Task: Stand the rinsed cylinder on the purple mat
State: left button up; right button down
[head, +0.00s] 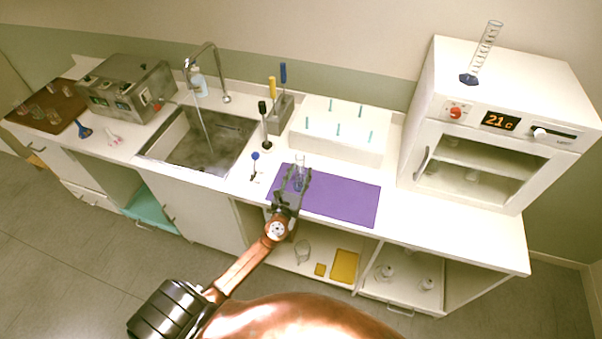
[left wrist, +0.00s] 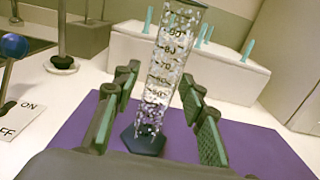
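The clear graduated cylinder (left wrist: 163,75) is covered in droplets. Its dark hexagonal base (left wrist: 143,141) appears to rest on the purple mat (left wrist: 255,142), and the cylinder looks about upright. In the head view the cylinder (head: 300,171) is at the left part of the purple mat (head: 345,197), partly hidden by my gripper. My left gripper (head: 291,184) is open around the cylinder; in the left wrist view the fingers (left wrist: 160,88) stand on both sides of it with visible gaps. My right gripper is not in view.
A white rack (head: 340,143) with teal pegs stands behind the mat. A blue-knobbed switch (head: 254,163) and a tool holder (head: 280,118) are to its left, then the sink (head: 195,155) with its tap. Another graduated cylinder (head: 486,50) stands on the white oven (head: 500,130).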

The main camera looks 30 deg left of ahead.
pick_arm(q)
jog(key=shift+r, duration=0.15)
jog(key=v, duration=1.1)
jog(key=shift+s+d+b, duration=0.1)
jog(key=shift+b, duration=0.25)
jog(key=shift+s+d, duration=0.1)
jog(key=shift+s, duration=0.3)
